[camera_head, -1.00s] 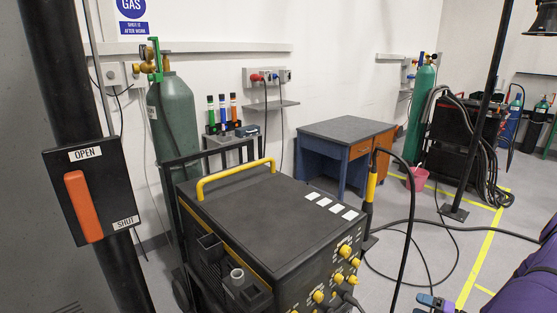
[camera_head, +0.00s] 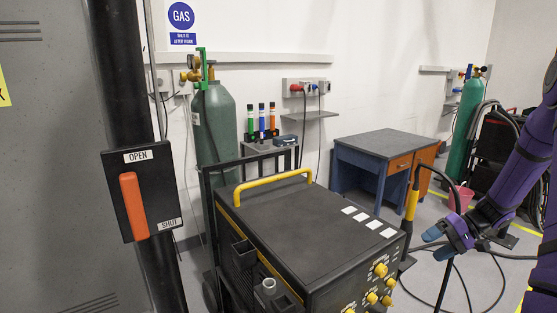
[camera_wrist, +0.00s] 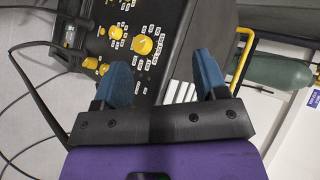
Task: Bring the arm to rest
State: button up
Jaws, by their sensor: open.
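My gripper (camera_head: 436,243) is at the right of the head view, at the end of my purple arm. Its blue fingers are apart with nothing between them. In the wrist view my gripper (camera_wrist: 165,82) is open, with the welding machine behind it. The black welding machine (camera_head: 300,215) has a yellow handle and yellow knobs; its knob panel also shows in the wrist view (camera_wrist: 125,45). My gripper is to the right of the machine in the head view and appears apart from it.
A black box with an orange lever (camera_head: 134,206) between OPEN and SHUT is on a dark post at left. A green gas cylinder (camera_head: 214,125) stands behind the machine. A desk (camera_head: 385,150) is against the wall. A torch with a yellow grip (camera_head: 412,203) and cables are near my gripper.

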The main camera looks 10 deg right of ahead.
jog(key=s+a+r+n+g+h, duration=0.1)
jog(key=a+r+n+g+h, duration=0.15)
jog(key=a+r, duration=0.8)
jog(key=s+a+r+t+h, duration=0.2)
jog(key=s+a+r+h, duration=0.2)
jog(key=s+a+r, duration=0.3)
jog(key=s+a+r+n+t+h, duration=0.1)
jog(key=s+a+r+t+h, duration=0.2)
jog(key=s+a+r, duration=0.4)
jog(key=shift+s+r+h, duration=0.45)
jog(key=shift+s+r, duration=1.5)
jog(key=shift+s, duration=1.3)
